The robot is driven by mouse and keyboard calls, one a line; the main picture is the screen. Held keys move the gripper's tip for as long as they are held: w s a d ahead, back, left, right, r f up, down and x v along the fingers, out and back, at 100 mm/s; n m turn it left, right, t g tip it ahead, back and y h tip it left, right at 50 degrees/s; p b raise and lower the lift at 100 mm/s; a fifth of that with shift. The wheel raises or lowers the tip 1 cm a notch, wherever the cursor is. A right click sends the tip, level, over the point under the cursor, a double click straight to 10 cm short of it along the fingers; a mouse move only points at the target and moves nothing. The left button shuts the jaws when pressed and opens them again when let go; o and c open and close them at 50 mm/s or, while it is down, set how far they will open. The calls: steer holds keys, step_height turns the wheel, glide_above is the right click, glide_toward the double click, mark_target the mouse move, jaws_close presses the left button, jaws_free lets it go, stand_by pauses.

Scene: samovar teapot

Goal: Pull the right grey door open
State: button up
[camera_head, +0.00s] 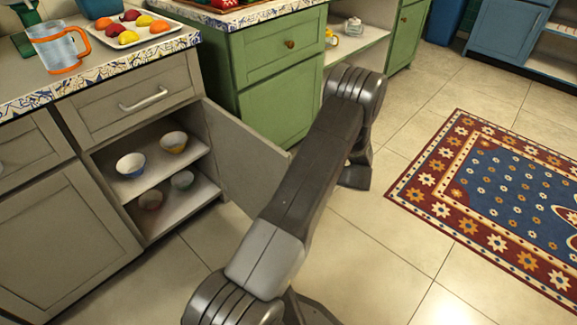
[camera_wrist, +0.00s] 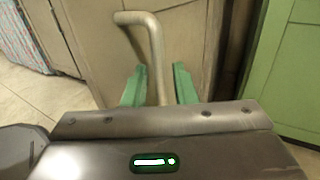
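The right grey door (camera_head: 240,155) stands swung wide open in the head view, hinged on the right side of the cabinet opening. In the wrist view the door's face (camera_wrist: 95,40) fills the middle, with its bent metal handle (camera_wrist: 154,50). My gripper (camera_wrist: 158,85) has its two green fingers on either side of the handle's long bar. Small gaps show between the bar and the fingers, so it looks open around the handle. In the head view my arm hides the gripper and the handle.
The grey cabinet (camera_head: 100,165) shows bowls (camera_head: 131,165) on two shelves. A green cabinet (camera_head: 283,95) stands just beyond the open door. A patterned rug (camera_head: 500,190) lies to the right on clear tiled floor. A jug (camera_head: 62,45) and fruit tray (camera_head: 160,40) stand on the counter.

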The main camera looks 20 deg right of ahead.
steer(key=p+v, duration=0.2)
steer(key=v, duration=1)
steer(key=shift+s+d, duration=0.2)
steer(key=shift+d, duration=0.05)
steer(key=b+x, duration=0.2)
steer(key=x, duration=1.1)
steer(key=shift+w+a, duration=0.2)
steer(key=shift+a, duration=0.1)
steer(key=shift+s, duration=0.1)
